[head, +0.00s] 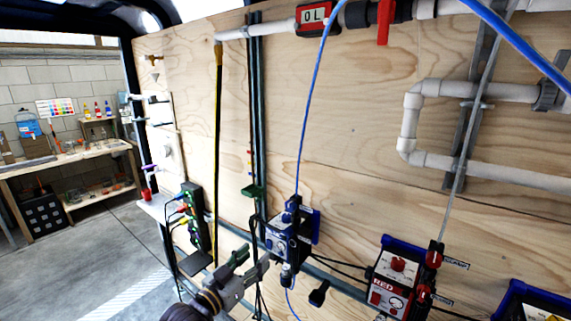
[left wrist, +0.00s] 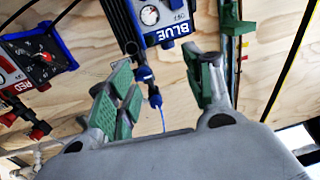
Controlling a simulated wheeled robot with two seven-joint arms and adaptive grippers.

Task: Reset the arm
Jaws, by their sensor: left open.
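My left gripper (head: 250,268) is in the lower middle of the head view, in front of the wooden wall and just below and left of the blue unit (head: 277,243). In the left wrist view the gripper (left wrist: 168,75) has its two green-padded fingers spread apart, with nothing between the pads. The unit labelled BLUE (left wrist: 172,28) shows upside down beyond the fingertips, with a blue fitting and thin blue tube below it. I cannot tell whether a finger touches the unit. My right gripper is in neither view.
The unit labelled RED (head: 390,283) is mounted to the right, with another blue-framed unit (head: 530,303) at the corner. Hoses and black cables hang nearby. A black strip with coloured plugs (head: 192,215) is at left. Open floor (head: 95,255) lies beyond, before a workbench (head: 70,158).

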